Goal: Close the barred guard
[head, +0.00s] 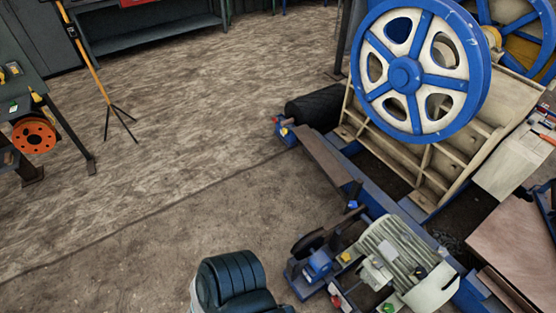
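The jaw crusher's blue and white spoked flywheel (404,74) stands upright on the right, against a cream ribbed machine body (440,160). I cannot make out a barred guard for certain in the head view, so I cannot tell whether it is open or shut. Neither of my grippers is in view.
A finned motor (395,248) sits on a blue frame at the lower right. A dark roller (316,107) lies left of the flywheel. A bench (15,90) with an orange reel (35,136) and a yellow-black tripod (97,80) stand left. The middle floor is clear.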

